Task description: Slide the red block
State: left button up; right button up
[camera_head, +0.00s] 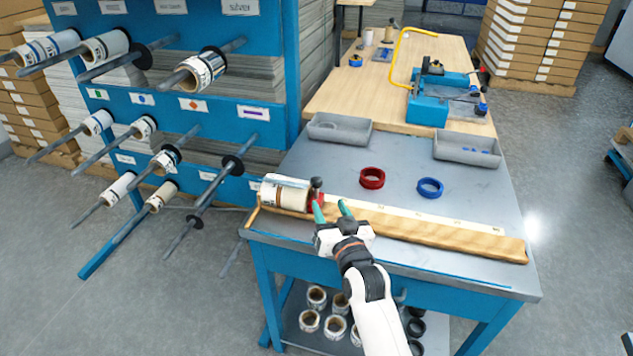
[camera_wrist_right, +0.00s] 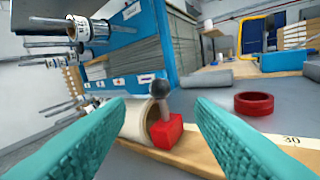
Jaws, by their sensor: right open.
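The red block (camera_wrist_right: 166,133) has a dark round knob on a post and sits on the wooden ruler board (camera_wrist_right: 190,157). In the head view the red block (camera_head: 316,198) is partly hidden by my right gripper (camera_head: 329,208). A white roll (camera_head: 285,194) lies on the left end of the board, its open end close against the block. My right gripper is open, its two teal fingers on either side of the block in the right wrist view (camera_wrist_right: 160,130), with the block ahead of the tips. I cannot tell whether a finger touches it. My left gripper is not in view.
A red ring (camera_head: 372,178) and a blue ring (camera_head: 429,188) lie on the grey table behind the board. Two grey trays (camera_head: 340,130) (camera_head: 467,150) stand farther back. A blue rack with rolls on pegs (camera_head: 190,105) stands at the left. The board is clear to the right.

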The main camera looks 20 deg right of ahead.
aim_at(319, 186)
jog(key=w, duration=1)
jog(key=shift+w, duration=0.25)
jog(key=shift+c, duration=0.6)
grip_shut()
